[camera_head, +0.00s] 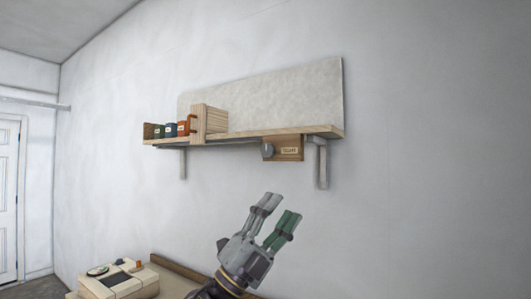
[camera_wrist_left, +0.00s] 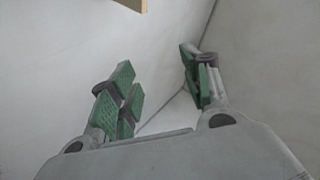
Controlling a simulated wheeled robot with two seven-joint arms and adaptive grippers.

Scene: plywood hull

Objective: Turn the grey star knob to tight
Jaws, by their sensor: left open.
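The grey star knob (camera_head: 267,150) sits on the left part of a wooden block (camera_head: 291,155) under the right end of the wall shelf. The block has a small pale label whose text is too small to read. My left gripper (camera_head: 281,208) is open and empty, below the knob and apart from it, with its green-padded fingers pointing up. In the left wrist view the open fingers (camera_wrist_left: 157,68) have nothing between them. The knob does not show there. My right gripper is not in view.
A grey bracket (camera_head: 322,163) stands right of the block. A cream-coloured box-shaped thing (camera_head: 118,282) is at lower left. The air between gripper and shelf is clear.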

